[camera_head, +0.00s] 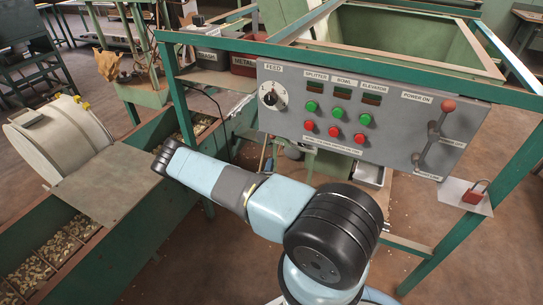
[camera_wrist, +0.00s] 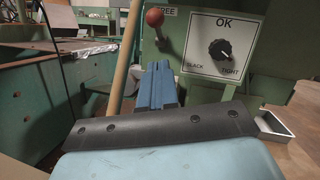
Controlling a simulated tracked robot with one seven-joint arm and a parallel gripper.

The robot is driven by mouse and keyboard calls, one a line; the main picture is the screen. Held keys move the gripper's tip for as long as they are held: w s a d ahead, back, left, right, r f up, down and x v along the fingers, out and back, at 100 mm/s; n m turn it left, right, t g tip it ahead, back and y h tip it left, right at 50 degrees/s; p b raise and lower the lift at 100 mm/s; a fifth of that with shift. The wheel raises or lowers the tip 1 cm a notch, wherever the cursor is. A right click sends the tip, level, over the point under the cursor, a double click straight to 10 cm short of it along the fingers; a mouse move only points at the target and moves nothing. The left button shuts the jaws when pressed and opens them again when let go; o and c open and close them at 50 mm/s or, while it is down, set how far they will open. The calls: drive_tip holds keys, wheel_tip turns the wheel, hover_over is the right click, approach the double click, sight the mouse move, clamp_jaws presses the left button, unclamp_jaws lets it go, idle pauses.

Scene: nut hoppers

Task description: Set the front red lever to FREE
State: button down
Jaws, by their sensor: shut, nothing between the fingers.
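In the wrist view a lever with a red ball knob (camera_wrist: 155,18) stands on a green panel, its dark stem running down from the ball. A partly cut-off label reading "...EE" (camera_wrist: 168,11) is just right of the ball. My gripper (camera_wrist: 157,67) is shut and empty, its blue fingers pointing towards the panel. The fingertips show just below the lever stem; I cannot tell whether they touch it. The lower stem is hidden behind them. In the head view my arm reaches left, and neither the fingers nor this lever can be made out.
A dial plate (camera_wrist: 221,48) marked OK, SLACK and TIGHT sits right of the lever. A wooden pole (camera_wrist: 125,60) stands close on the left and a small tray (camera_wrist: 272,128) at right. In the head view a grey control panel (camera_head: 390,130) has another red-knobbed lever (camera_head: 448,106).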

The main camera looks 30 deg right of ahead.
drive_tip(key=shift+v, duration=1.8)
